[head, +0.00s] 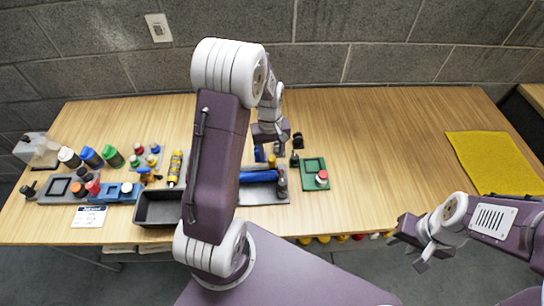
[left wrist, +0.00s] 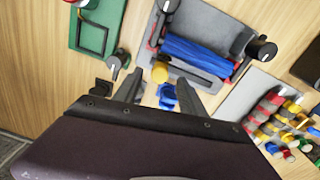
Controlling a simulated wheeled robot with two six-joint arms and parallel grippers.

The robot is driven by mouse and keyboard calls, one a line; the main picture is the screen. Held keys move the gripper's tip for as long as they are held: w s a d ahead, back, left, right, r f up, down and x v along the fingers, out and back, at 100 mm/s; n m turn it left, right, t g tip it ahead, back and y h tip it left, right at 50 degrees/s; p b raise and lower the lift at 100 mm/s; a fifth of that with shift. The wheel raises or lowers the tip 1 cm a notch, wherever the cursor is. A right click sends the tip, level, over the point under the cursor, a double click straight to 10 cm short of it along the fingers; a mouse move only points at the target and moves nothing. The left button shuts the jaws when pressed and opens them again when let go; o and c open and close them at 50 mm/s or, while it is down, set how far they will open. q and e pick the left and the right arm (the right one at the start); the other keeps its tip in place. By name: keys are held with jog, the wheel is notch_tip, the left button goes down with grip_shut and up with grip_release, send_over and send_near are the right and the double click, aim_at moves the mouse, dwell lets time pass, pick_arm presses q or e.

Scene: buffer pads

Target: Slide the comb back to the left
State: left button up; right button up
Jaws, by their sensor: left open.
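A grey pad (head: 262,192) near the table's front edge carries a ridged blue piece (head: 256,177). In the left wrist view the blue piece (left wrist: 198,56) lies along the grey pad (left wrist: 222,22), with black-knobbed parts at its ends. I cannot tell for sure which part is the comb. A yellow knob (left wrist: 160,72) and a small blue part (left wrist: 167,95) show at the pad's edge. My left gripper (head: 268,152) is open and empty above the table just behind the pad; its fingers (left wrist: 160,90) flank the small blue part in the wrist view. My right gripper (head: 413,243) is open and empty off the table's front edge.
A green pad (head: 313,173) with a red-and-white knob lies just right. A dark tray (head: 158,209) stands left, partly behind my left arm. Several bottles and coloured parts crowd the far left. A yellow cloth (head: 492,160) lies right; the table between is clear.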

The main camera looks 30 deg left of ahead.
aim_at(272, 163)
pick_arm(q)
jog(key=shift+f, duration=1.35)
grip_shut()
dwell(0.3)
